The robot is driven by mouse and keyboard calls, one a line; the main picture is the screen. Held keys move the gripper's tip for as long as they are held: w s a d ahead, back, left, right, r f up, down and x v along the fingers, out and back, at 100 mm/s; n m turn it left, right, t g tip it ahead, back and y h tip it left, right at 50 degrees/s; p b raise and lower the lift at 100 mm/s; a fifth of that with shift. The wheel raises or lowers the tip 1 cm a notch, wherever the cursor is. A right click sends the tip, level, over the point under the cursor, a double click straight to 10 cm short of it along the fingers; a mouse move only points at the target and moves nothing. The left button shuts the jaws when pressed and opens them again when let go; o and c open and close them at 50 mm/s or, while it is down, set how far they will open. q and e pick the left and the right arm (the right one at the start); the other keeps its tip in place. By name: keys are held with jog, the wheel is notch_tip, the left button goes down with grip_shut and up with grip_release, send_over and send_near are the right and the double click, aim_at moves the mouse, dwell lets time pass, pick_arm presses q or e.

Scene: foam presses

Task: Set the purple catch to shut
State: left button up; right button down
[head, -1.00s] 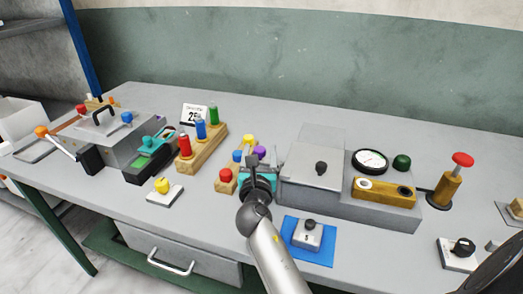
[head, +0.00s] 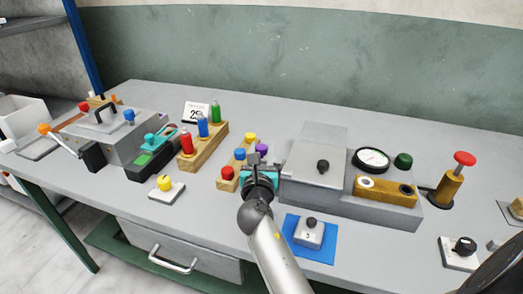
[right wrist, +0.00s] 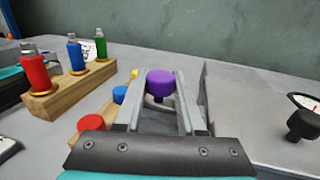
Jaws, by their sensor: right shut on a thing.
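The purple catch (head: 262,150) has a round purple knob and stands just left of the grey press with the flat lid (head: 313,160). In the right wrist view the purple knob (right wrist: 160,84) sits between the two grey fingers. My right gripper (head: 256,160) is shut on it, with a finger on either side. The gripper and arm hide the lower part of the catch in the head view, so its setting cannot be told. My left gripper is not in view.
A wooden strip with red (head: 228,173), blue (head: 240,155) and yellow (head: 250,138) knobs stands close left of the gripper. A rack of bottles (head: 203,145) is beyond it. A numbered knob box on a blue mat (head: 321,250) is in front of the press.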

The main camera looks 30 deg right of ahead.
aim_at(275, 160)
dwell(0.8)
jog(key=shift+s+d+p, duration=0.95)
jog(key=shift+s, duration=0.15)
jog(key=shift+s+d, duration=0.2)
jog(key=shift+d, duration=0.05)
jog(key=c, duration=0.5)
grip_release()
jog(key=shift+s+d, duration=0.1)
